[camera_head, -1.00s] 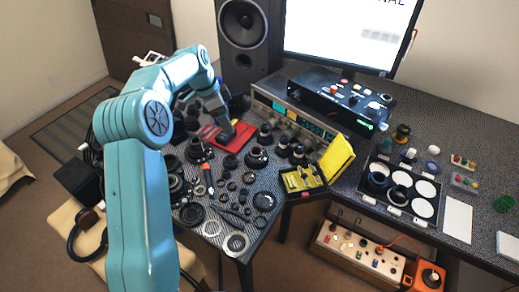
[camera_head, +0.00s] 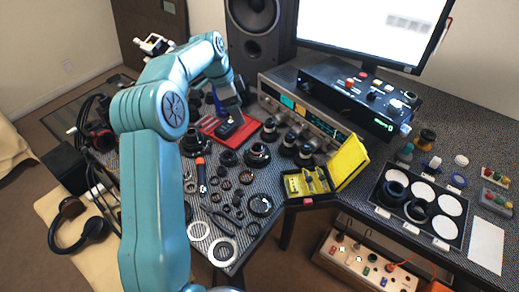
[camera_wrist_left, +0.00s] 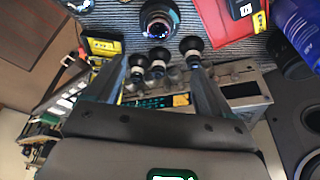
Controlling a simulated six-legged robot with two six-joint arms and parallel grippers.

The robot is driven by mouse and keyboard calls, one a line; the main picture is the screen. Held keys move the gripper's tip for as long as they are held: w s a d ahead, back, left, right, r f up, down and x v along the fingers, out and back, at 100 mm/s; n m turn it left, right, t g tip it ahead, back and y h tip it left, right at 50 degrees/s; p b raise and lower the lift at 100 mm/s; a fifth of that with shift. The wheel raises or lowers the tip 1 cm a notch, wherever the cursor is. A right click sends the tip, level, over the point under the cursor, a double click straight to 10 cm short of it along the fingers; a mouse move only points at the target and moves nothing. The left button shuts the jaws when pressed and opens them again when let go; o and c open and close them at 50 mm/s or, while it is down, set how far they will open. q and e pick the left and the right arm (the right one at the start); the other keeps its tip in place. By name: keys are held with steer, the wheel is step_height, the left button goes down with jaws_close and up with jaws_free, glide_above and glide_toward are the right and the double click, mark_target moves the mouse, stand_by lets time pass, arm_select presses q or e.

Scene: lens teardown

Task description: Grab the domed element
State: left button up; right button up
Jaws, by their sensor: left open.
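I cannot tell for sure which part is the domed element. A dark lens barrel with a shiny glass face (camera_wrist_left: 158,20) shows at the top of the left wrist view; it seems to be the large barrel (camera_head: 257,155) right of the red tray in the head view. Three small knob-topped parts (camera_wrist_left: 158,55) stand beyond it. My left gripper (camera_head: 231,112) is over the red tray (camera_head: 212,133), partly hidden by its own wrist. In the left wrist view its two fingers (camera_wrist_left: 158,68) are spread with nothing held between them. My right gripper is out of view.
Several black rings and barrels crowd the table. A screwdriver with an orange handle (camera_head: 201,178) lies in front. An open yellow case (camera_head: 345,160) stands right. A silver instrument (camera_head: 310,118) borders the back. A tray with white discs (camera_head: 455,236) is farther right.

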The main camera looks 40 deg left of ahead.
arm_select(q)
glide_above(257, 146)
steer(key=s+a, duration=0.2)
steer(key=x, duration=0.3)
steer(key=s+a+x, duration=0.1)
steer(key=x, duration=0.3)
steer(key=s+x, duration=0.1)
steer(key=x, duration=0.2)
steer(key=shift+w+a+f, duration=0.1)
steer(key=shift+a+f, duration=0.05)
steer(key=shift+f, duration=0.45)
steer(key=shift+f+p, duration=0.25)
steer(key=shift+p, duration=0.05)
steer(key=p+x, duration=0.1)
steer(key=x, duration=0.4)
steer(key=shift+r, duration=0.1)
steer(key=shift+r, duration=0.1)
steer(key=c, duration=1.1)
steer(key=shift+c, duration=0.2)
